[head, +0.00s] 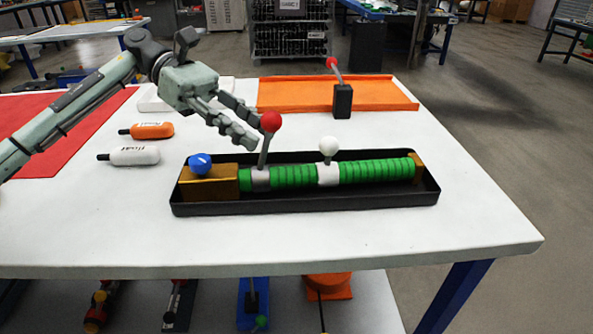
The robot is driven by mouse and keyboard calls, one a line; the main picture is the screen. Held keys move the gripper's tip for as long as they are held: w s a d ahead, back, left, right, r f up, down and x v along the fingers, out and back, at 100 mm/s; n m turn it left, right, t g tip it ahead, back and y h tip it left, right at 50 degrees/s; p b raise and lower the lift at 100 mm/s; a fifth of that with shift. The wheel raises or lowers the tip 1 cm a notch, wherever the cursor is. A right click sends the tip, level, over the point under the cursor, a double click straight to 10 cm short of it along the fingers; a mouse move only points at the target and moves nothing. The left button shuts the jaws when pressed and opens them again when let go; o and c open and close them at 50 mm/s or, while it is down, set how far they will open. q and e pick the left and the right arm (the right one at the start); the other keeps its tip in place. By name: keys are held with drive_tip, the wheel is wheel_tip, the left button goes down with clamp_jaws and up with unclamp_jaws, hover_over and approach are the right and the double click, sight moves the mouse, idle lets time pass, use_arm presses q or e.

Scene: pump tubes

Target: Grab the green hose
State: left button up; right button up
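The green hose (375,171) is ribbed and lies lengthwise in a black tray (330,205) on the white table. Its left end meets a brass block (209,186) with a blue knob (200,163), and its right end meets a smaller brass fitting. A grey collar with a red-ball lever (271,122) and a white collar with a white ball (329,146) sit around the hose. My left gripper (255,122) is above and behind the hose's left part, close to the red ball. Its fingers look apart, with nothing seen between them. My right gripper is out of view.
An orange tray (290,94) with a black, red-topped lever block (342,100) lies behind. An orange bottle (152,130) and a white bottle (135,156) lie at left, near a red mat (60,115). The table (470,215) is clear in front and at right.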

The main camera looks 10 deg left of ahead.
sight(267, 138)
use_arm(q)
drive_tip(key=shift+x, duration=1.5)
drive_tip(key=shift+w, duration=0.1)
drive_tip(key=shift+c, duration=0.3)
clamp_jaws()
drive_tip(key=shift+r, duration=0.1)
